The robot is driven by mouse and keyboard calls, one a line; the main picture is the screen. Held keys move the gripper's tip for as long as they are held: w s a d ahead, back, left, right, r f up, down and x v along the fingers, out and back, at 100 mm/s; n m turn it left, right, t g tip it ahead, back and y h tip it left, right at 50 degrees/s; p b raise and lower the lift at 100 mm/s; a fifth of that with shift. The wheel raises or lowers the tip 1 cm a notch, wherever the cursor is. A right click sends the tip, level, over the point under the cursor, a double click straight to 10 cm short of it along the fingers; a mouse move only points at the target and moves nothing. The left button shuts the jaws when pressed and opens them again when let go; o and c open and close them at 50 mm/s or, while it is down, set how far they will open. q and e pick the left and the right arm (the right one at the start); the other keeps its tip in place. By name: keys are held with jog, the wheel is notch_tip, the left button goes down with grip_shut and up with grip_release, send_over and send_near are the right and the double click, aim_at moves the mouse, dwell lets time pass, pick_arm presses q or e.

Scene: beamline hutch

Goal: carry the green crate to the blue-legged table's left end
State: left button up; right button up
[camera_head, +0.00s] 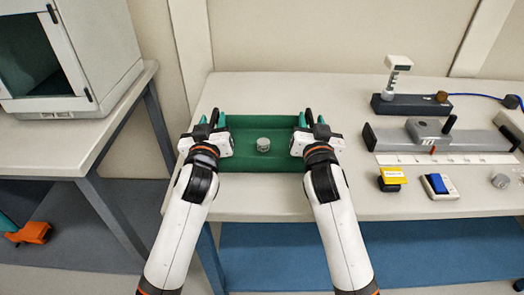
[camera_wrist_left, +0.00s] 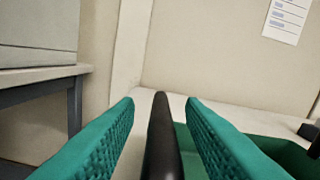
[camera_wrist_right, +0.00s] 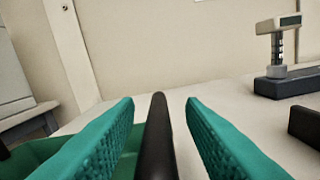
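The green crate (camera_head: 262,187) rests on the near left part of the pale worktop (camera_head: 355,205), with a small grey cylinder (camera_head: 263,145) inside it. My left gripper (camera_head: 211,121) is at the crate's left end and my right gripper (camera_head: 311,121) at its right end. In the left wrist view, a black handle bar (camera_wrist_left: 161,140) stands between the teal fingers with gaps on both sides. In the right wrist view, another black bar (camera_wrist_right: 157,140) stands between the fingers, also with gaps. Both grippers are open around the bars.
Right of the crate are a black stand with a display (camera_head: 397,72), a long grey rail device (camera_head: 440,138), a yellow-topped block (camera_head: 392,177) and a blue-and-white block (camera_head: 438,186). Another table (camera_head: 50,140) with a white cabinet (camera_head: 95,50) stands left, across a gap.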

pick_arm(q)
jog(key=shift+s, duration=0.1)
jog(key=shift+s+f, duration=0.1)
jog(key=shift+s, duration=0.25)
jog(key=s, duration=1.1)
jog(key=shift+a, duration=0.1)
pick_arm(e)
jog(key=shift+s, duration=0.25)
jog(key=s, duration=1.1)
jog(key=shift+s, duration=0.3)
pick_arm(q)
jog(key=shift+s, duration=0.15)
